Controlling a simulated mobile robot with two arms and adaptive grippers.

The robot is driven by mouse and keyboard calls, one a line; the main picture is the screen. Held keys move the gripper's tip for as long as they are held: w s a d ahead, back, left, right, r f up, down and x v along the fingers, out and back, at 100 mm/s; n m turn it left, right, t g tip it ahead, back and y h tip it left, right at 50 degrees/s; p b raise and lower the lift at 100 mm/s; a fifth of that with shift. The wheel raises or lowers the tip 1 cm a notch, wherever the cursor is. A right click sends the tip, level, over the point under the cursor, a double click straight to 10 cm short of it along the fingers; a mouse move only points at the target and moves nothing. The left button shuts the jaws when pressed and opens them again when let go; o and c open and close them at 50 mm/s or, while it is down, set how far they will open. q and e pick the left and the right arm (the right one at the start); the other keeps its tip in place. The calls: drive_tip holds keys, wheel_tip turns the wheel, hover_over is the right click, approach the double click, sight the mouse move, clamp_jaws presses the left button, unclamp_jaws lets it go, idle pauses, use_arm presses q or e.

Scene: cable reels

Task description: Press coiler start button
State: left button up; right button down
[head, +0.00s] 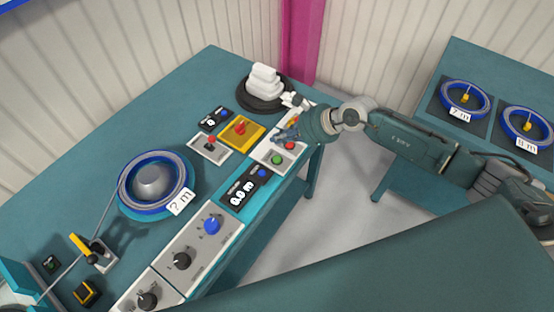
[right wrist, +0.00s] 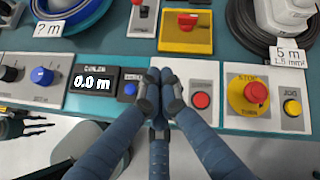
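A pale control panel on the bench's front edge carries a green button (head: 278,160) and a red button (head: 289,145); the red button also shows in the right wrist view (right wrist: 201,100). My right gripper (head: 284,135) is over this panel, near the red button in the head view. In the right wrist view its blue-grey fingers (right wrist: 160,92) are drawn together with nothing seen between them. They cover the panel area left of the red button, and the green button is hidden there. Contact cannot be told.
A length display (right wrist: 87,85) reads 0.0 m, with a blue button (right wrist: 130,88) beside it. A red stop knob (right wrist: 256,91) and yellow jog button (right wrist: 292,107) are to the right. A yellow box (head: 242,132) and a blue reel (head: 155,209) stand behind on the bench.

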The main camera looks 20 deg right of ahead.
drive_tip(key=b, duration=0.4)
hover_over(279, 159)
wheel_tip(279, 159, down, 6)
drive_tip(key=shift+r, duration=0.15)
drive_tip(key=shift+f+b, duration=0.4)
drive_tip(key=shift+f, duration=0.3)
idle(0.4)
drive_tip(key=shift+f+b, duration=0.35)
drive_tip(key=shift+b, duration=0.1)
